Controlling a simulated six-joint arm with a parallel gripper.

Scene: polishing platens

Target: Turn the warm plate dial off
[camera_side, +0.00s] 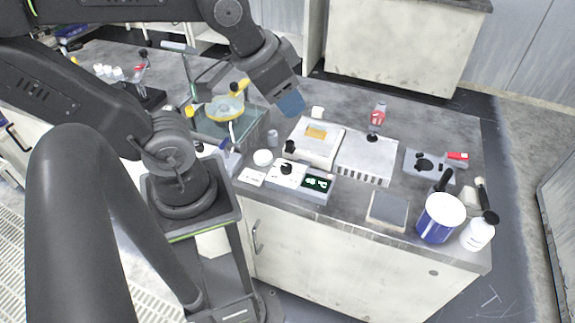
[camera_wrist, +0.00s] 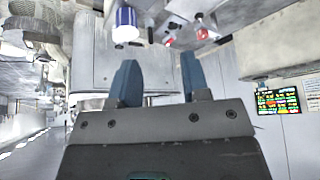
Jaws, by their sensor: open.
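A white warm plate (camera_side: 328,152) with a yellowish block on it stands on the bench. In front of it is a white control box (camera_side: 300,181) with a black dial (camera_side: 286,168) and a lit green display (camera_side: 317,183). The dial's pointer setting is too small to read. Another black knob (camera_side: 290,147) shows just behind the box. My gripper (camera_side: 291,104) hangs above and behind the warm plate, apart from everything. In the wrist view my gripper (camera_wrist: 158,76) shows two blue fingers spread apart with nothing between them. The dial cannot be made out there.
A ribbed white box (camera_side: 367,158) stands right of the warm plate. A blue and white tub (camera_side: 440,218) and a white bottle (camera_side: 478,233) stand at the right front. A glass-sided tank (camera_side: 222,122) is at the left.

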